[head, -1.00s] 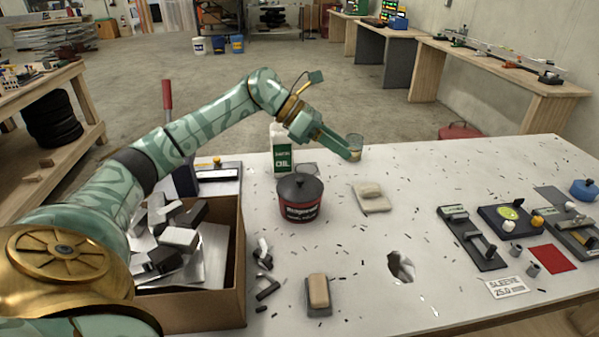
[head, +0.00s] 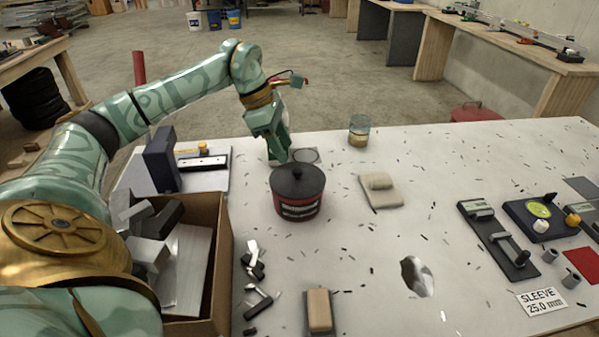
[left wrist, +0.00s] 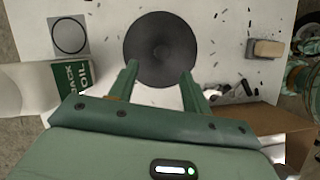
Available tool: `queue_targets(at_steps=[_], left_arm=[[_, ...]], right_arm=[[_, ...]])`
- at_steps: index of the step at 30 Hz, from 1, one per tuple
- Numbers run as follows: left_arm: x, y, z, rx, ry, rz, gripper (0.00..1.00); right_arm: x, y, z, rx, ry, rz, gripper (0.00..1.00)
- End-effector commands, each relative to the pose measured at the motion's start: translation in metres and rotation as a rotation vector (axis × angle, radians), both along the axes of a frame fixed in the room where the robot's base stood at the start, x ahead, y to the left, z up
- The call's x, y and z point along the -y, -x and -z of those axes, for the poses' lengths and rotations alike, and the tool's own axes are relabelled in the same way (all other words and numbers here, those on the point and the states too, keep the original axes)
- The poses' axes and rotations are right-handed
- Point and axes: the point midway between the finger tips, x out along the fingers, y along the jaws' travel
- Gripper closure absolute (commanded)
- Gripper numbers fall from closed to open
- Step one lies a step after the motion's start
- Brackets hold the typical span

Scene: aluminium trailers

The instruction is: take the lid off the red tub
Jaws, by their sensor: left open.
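In the left wrist view the lid (left wrist: 160,48) is seen from above as a dark disc. My left gripper (head: 279,160) is over the table just behind the tub. In the left wrist view its two fingers (left wrist: 158,75) are apart, reaching toward the lid's near edge with nothing between them. I cannot tell whether they touch it. The right gripper is not in view.
The oil bottle (left wrist: 72,80) is close beside the left gripper. A cardboard box (head: 222,260) of metal offcuts stands left of the tub. A glass jar (head: 359,132) and a beige cloth pad (head: 379,190) are to the right. Small dark offcuts lie in front.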

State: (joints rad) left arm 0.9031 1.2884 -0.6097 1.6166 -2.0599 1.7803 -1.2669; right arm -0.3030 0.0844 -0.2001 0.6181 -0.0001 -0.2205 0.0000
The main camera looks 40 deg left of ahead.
Motion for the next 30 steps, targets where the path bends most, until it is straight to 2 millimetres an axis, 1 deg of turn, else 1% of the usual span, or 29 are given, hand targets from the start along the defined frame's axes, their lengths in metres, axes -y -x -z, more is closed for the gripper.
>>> queue_targets(at_steps=[1, 8, 16, 18, 23, 24, 26, 27, 28, 29, 30], left_arm=[[0.003, -0.002, 0.008, -0.001, 0.001, 0.001, 0.52], [0.008, -0.005, 0.021, 0.001, 0.001, 0.0, 0.52], [0.024, -0.015, 0.059, -0.001, 0.002, 0.001, 0.52], [0.025, -0.016, 0.063, 0.0, 0.001, 0.0, 0.52], [0.025, -0.016, 0.061, 0.001, 0.0, 0.0, 0.52], [0.025, -0.016, 0.061, 0.001, 0.0, 0.0, 0.57], [0.025, -0.016, 0.061, 0.002, 0.001, 0.0, 0.74], [0.025, -0.016, 0.061, 0.002, 0.001, -0.001, 0.85], [0.025, -0.016, 0.061, 0.002, 0.001, 0.0, 0.93], [0.025, -0.016, 0.061, 0.002, 0.001, 0.0, 1.0], [0.025, -0.016, 0.061, 0.001, 0.0, -0.001, 1.0]], right_arm=[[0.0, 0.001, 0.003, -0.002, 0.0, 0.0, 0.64], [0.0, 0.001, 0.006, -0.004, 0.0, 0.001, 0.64], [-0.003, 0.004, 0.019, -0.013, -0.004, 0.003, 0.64], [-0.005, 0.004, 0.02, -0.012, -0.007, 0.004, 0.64], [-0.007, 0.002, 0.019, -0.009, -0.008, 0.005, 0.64], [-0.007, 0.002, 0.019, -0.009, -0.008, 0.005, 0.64], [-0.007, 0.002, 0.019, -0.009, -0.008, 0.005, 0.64], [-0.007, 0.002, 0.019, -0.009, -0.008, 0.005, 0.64], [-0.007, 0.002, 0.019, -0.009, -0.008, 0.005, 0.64], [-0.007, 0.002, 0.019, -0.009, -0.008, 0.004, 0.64], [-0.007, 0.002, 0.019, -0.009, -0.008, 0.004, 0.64]])
